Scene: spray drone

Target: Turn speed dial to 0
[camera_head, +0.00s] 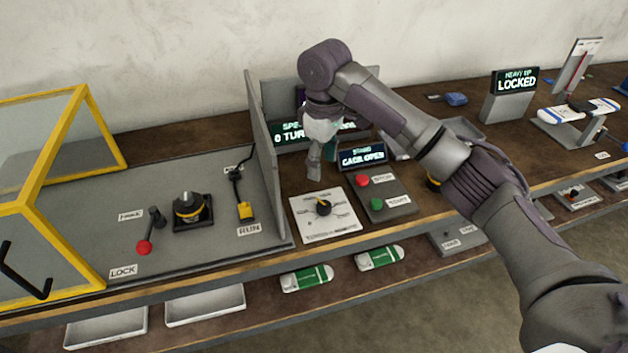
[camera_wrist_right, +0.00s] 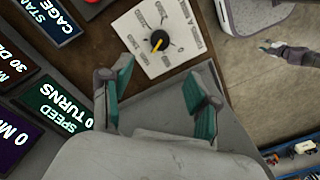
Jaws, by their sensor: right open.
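The speed dial (camera_head: 323,207) is a round black knob on a white plate (camera_head: 340,226) with printed labels around it. In the right wrist view the knob (camera_wrist_right: 159,40) shows a yellow pointer mark toward its lower left; the labels are too small to read surely. My right gripper (camera_head: 320,163) hangs behind and above the plate, apart from the knob. In the wrist view its two teal-padded fingers (camera_wrist_right: 156,78) are spread, with nothing between them. A speed display (camera_wrist_right: 65,112) reads "SPEED 0 TURNS"; my arm partly covers it in the head view.
A panel with red and green buttons (camera_head: 385,196) stands right of the dial. A "CAGE OPEN" display (camera_head: 362,156) is behind it. A grey upright partition (camera_head: 265,160) stands left of the dial. A yellow-framed cage (camera_head: 62,205) is at far left.

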